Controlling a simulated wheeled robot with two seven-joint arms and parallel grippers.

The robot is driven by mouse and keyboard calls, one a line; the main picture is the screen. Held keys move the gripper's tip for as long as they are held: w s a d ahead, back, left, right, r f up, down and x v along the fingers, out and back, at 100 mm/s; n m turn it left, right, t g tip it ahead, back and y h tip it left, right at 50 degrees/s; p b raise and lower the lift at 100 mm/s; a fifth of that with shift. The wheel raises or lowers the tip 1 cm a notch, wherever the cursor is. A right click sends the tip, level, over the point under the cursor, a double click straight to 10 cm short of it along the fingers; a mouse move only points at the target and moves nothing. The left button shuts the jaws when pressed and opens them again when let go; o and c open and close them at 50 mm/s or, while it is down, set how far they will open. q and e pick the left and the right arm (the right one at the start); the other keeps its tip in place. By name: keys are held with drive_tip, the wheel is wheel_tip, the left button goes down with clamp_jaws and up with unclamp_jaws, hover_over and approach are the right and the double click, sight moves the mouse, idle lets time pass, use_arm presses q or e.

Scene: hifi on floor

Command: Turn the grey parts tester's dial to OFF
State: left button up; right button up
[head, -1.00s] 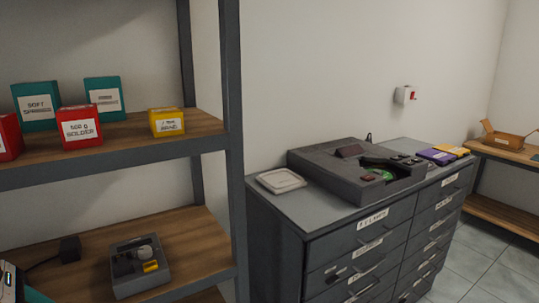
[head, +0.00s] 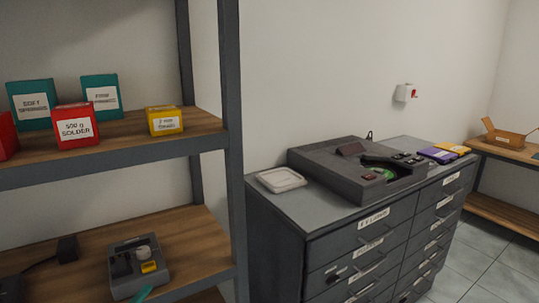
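A small grey box (head: 139,268), which looks like the parts tester, sits on the lower wooden shelf at the lower left. It has a pale round knob (head: 143,253) and a yellow part (head: 149,267) on top. The dial's markings are too small to read. A teal tip, which seems to be part of my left gripper (head: 145,293), pokes in from the bottom edge, in front of the box's near side. Most of that gripper is out of frame, so its opening cannot be seen. My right gripper is not in view.
A black adapter with a cable (head: 67,249) lies left of the box. The shelf upright (head: 232,150) stands to the right, and the upper shelf (head: 120,150) holds several boxes. A drawer cabinet (head: 330,225) bears a larger dark grey device (head: 330,165) and a pale tray (head: 281,180).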

use_arm(q)
drive_tip(key=s+a+f+n+g+y, duration=0.2)
drive_tip(key=s+f+n+g+y, duration=0.25)
drive_tip(key=f+n, duration=0.4)
drive_tip(key=s+d+f+n+g, duration=0.2)
drive_tip(key=s+f+g, duration=0.1)
drive_tip(key=s, duration=0.3)
drive_tip(key=s+d+f+n+g+h, duration=0.1)
drive_tip(key=s+f+n+g, duration=0.25)
drive_tip(key=s, duration=0.25)
drive_tip(key=s+d+f+n+g, duration=0.1)
drive_tip(key=s+d+f+g, duration=0.1)
drive_tip(key=s+f+g, duration=0.3)
wheel_tip(320, 180, down, 23)
drive_tip(key=s, duration=0.2)
drive_tip(key=s+a+f, duration=0.2)
drive_tip(key=s+f, duration=1.5)
drive_tip(key=f, duration=0.1)
drive_tip(key=shift+a+g, duration=0.3)
drive_tip(key=shift+a, duration=0.1)
